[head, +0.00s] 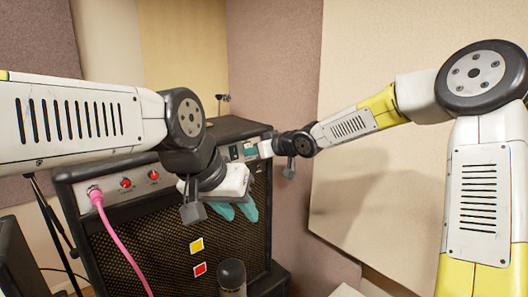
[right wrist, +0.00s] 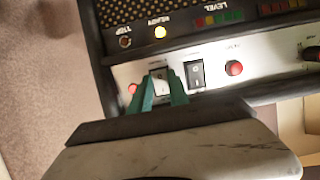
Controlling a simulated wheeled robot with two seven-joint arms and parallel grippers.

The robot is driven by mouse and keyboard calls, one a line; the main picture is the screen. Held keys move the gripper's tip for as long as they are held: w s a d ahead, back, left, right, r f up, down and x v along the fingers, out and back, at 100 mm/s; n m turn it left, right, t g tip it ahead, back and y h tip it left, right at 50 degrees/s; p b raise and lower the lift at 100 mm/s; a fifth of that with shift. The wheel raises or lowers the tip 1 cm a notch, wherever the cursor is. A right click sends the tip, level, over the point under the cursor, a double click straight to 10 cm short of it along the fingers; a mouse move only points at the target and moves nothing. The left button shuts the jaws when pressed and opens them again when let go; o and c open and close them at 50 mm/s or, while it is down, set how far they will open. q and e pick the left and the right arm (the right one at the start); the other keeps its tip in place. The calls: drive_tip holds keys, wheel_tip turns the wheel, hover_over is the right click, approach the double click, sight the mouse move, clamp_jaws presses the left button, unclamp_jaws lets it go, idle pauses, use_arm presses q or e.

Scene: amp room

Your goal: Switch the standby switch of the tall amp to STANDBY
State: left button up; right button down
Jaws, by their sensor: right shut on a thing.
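The tall amp (head: 175,235) stands ahead of me, a black cabinet with a metal control strip along its upper front. My right gripper (right wrist: 163,88) has its teal fingers at the strip's right end, shut on a black-framed rocker switch (right wrist: 159,74); the fingers hide part of it. A second rocker switch (right wrist: 195,74) sits beside it, untouched. The labels are too blurred to tell which one is the standby switch. My left gripper (head: 237,211) hangs in front of the amp's grille with its teal fingers apart and nothing between them.
A pink cable (head: 120,245) runs down from the strip's left end. Red knobs (head: 126,183) sit along the strip. A dark cylinder (head: 232,277) stands low before the grille. Wall panels (head: 420,190) are close on the right.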

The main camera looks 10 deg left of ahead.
drive_tip(key=shift+f+t+y, duration=0.4)
drive_tip(key=shift+t+y, duration=0.4)
drive_tip(key=shift+y, duration=0.3)
drive_tip(key=c, duration=1.2)
unclamp_jaws()
drive_tip(key=shift+c, duration=0.2)
drive_tip(key=shift+s+d, duration=0.1)
drive_tip(key=v, duration=0.7)
drive_tip(key=shift+s+d, duration=0.2)
